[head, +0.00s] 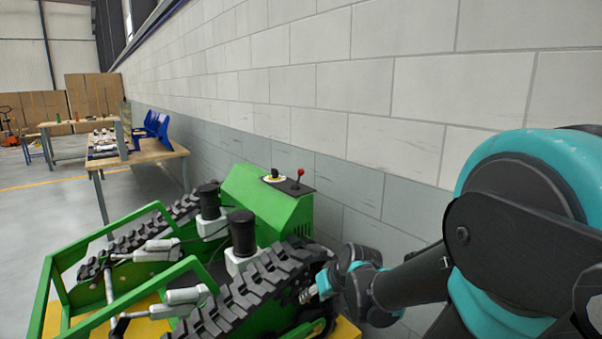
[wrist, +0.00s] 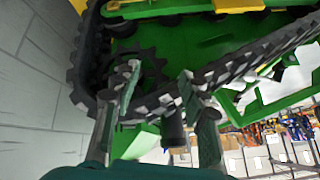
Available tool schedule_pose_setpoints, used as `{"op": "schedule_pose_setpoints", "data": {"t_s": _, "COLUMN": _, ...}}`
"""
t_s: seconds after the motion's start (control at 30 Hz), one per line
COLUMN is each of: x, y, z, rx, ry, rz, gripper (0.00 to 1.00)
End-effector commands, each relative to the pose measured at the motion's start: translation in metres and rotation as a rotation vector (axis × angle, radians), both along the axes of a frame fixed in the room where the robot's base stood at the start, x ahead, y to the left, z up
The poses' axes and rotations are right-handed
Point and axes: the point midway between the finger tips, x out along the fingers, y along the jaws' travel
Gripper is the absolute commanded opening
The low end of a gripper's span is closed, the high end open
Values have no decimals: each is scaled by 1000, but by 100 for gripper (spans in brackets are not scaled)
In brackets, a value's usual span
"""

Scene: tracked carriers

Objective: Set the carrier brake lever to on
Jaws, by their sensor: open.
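The green tracked carrier (head: 268,208) stands beside the wall in the head view. A lever with a red knob (head: 300,173) rises from a dark plate on top of its green housing. My gripper (head: 312,291) is low at the right side of the carrier, close to the near track and below and right of the lever. In the wrist view my gripper (wrist: 158,72) is open, with its two fingers spread before the track and a toothed wheel. Nothing is between the fingers that I can make out as held. I cannot make out the red-knobbed lever in the wrist view.
The black track (head: 252,297) and green side rails (head: 88,236) are obstacles near my arm. The block wall (head: 385,130) runs close behind the carrier. A workbench (head: 150,154) with blue bins stands farther back left. Open floor lies at the left.

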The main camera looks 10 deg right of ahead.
Motion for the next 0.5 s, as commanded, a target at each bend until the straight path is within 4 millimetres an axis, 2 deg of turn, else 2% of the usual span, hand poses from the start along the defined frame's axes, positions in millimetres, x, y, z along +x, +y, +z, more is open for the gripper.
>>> {"op": "schedule_pose_setpoints", "data": {"t_s": 0.03, "x": 28, "y": 9, "z": 19, "rx": 48, "ry": -76, "rz": 34, "gripper": 43}}
{"op": "schedule_pose_setpoints", "data": {"t_s": 0.1, "x": 63, "y": 20, "z": 48, "rx": 105, "ry": -193, "rz": 77, "gripper": 43}}
{"op": "schedule_pose_setpoints", "data": {"t_s": 0.23, "x": 126, "y": 23, "z": 104, "rx": 180, "ry": -421, "rz": 105, "gripper": 43}}
{"op": "schedule_pose_setpoints", "data": {"t_s": 0.4, "x": 199, "y": -4, "z": 172, "rx": 216, "ry": -694, "rz": 48, "gripper": 43}}
{"op": "schedule_pose_setpoints", "data": {"t_s": 0.5, "x": 229, "y": -28, "z": 199, "rx": 211, "ry": -807, "rz": -9, "gripper": 43}}
